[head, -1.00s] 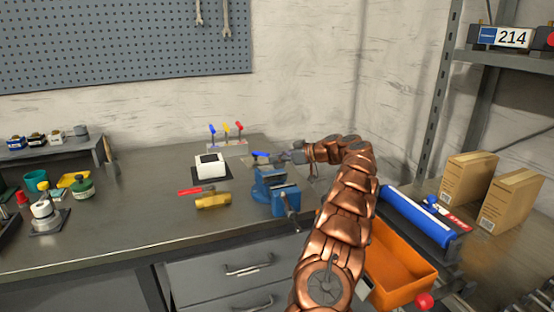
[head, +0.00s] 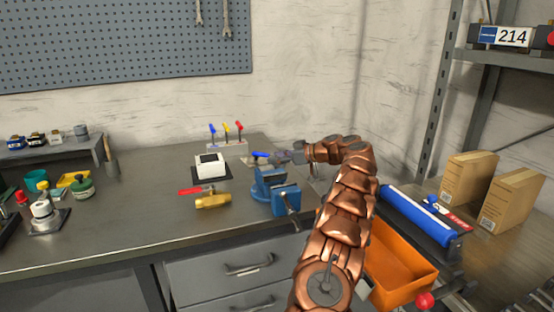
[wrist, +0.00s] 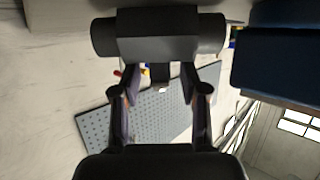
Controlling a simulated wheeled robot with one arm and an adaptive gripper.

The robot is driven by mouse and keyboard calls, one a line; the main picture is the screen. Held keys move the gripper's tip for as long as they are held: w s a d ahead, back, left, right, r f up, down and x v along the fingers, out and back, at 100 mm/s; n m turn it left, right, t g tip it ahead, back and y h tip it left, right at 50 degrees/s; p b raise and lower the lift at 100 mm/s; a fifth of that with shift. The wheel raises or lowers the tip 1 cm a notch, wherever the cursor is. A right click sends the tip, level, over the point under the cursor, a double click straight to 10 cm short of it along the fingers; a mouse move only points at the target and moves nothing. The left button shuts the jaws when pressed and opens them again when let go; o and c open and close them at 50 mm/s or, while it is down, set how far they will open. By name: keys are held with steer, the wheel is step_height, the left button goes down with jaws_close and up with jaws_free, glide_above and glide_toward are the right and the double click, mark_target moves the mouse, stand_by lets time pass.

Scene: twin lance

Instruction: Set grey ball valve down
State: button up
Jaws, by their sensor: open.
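The grey ball valve shows in the head view as a blue handle (head: 260,154) with a grey body just behind the vise; the body is mostly hidden. My gripper (head: 283,157) is right beside it, to its right. In the wrist view my gripper (wrist: 158,82) is open, its two fingers apart. A dark grey cylindrical body (wrist: 158,35), seemingly the valve, lies across the top of that view by the fingertips. I cannot tell whether a finger touches it.
A blue vise (head: 277,190) stands close in front of my gripper. A brass valve with a red handle (head: 212,200) lies to the left, near a white box (head: 210,166). A rack with coloured handles (head: 227,146) stands behind. An orange bin (head: 400,270) is at right.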

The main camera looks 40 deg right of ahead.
steer(key=shift+r, duration=0.2)
steer(key=shift+o, duration=0.5)
steer(key=v, duration=0.6)
steer(key=shift+s+d, duration=0.3)
steer(key=shift+o, duration=0.8)
steer(key=shift+s+d+r, duration=0.1)
steer(key=shift+s+r, duration=0.1)
steer(key=shift+o, duration=0.9)
steer(key=shift+r+g, duration=0.15)
steer(key=shift+g, duration=0.15)
steer(key=o, duration=0.3)
steer(key=shift+w+r+g+h+p, duration=0.4)
steer(key=shift+w+g+p, duration=0.15)
steer(key=shift+p, duration=0.6)
steer(key=shift+o, duration=0.9)
steer(key=shift+w+g+p, duration=0.25)
steer(key=shift+g+p, duration=0.2)
steer(key=shift+p, duration=0.1)
steer(key=shift+w+a+f+g+h+p, duration=0.2)
steer(key=shift+w+a+g+h+p, duration=0.45)
steer(key=shift+g+h+p, duration=0.4)
steer(key=shift+x, duration=1.4)
steer(key=shift+y, duration=0.25)
steer(key=w+a+f, duration=0.2)
steer(key=shift+w+a+f, duration=0.2)
steer(key=shift+w+f, duration=0.05)
steer(key=shift+w, duration=0.15)
steer(key=shift+w+a+f, duration=0.1)
steer(key=shift+w+f, duration=0.15)
steer(key=shift+f, duration=0.05)
